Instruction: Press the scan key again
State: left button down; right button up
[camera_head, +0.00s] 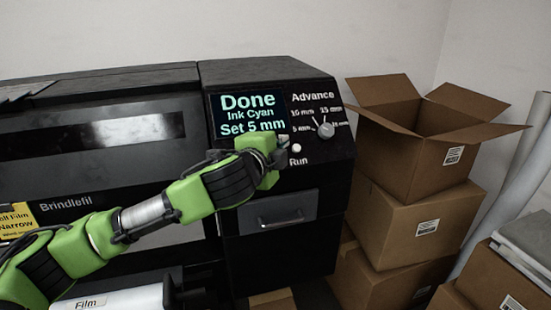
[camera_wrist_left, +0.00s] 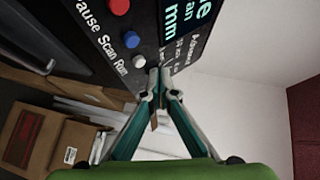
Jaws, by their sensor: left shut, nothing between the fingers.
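The black printer's panel carries a row of keys marked Pause, Scan and Run. In the left wrist view the blue Scan key (camera_wrist_left: 132,39) sits between the red Pause key (camera_wrist_left: 120,6) and the white Run key (camera_wrist_left: 138,61). In the head view the Run key (camera_head: 296,148) shows, while my left gripper and arm hide Scan and Pause. My left gripper (camera_head: 283,143) is shut and empty in front of the panel, just below the screen (camera_head: 248,115). In the left wrist view its fingertips (camera_wrist_left: 159,79) appear beside the Run key. I cannot tell whether they touch the panel.
The screen reads "Done, Ink Cyan, Set 5 mm". An Advance dial (camera_head: 325,130) is right of it. A drawer handle (camera_head: 281,218) is below the panel. Stacked cardboard boxes (camera_head: 405,222) stand at the right, the top one (camera_head: 415,150) open. A film roll (camera_head: 110,299) is at lower left.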

pick_arm(q)
jog(key=w+f, duration=0.1)
jog(key=w+a+f+b, duration=0.1)
jog(key=f, duration=0.1)
jog(key=shift+w, duration=0.4)
pick_arm(e)
jog(key=shift+f, duration=0.85)
dwell(0.4)
pick_arm(q)
jog(key=shift+w+f, duration=0.25)
jog(key=shift+w, duration=0.05)
jog(key=shift+w+a+f, duration=0.15)
jog(key=shift+w+f, duration=0.15)
jog(key=shift+f, duration=0.05)
dwell(0.7)
pick_arm(e)
jog(key=shift+r, duration=0.1)
pick_arm(q)
jog(key=shift+s+r+p, duration=0.6)
jog(key=shift+r+p, duration=0.05)
jog(key=shift+p, duration=0.1)
pick_arm(e)
jog(key=shift+r, duration=0.6)
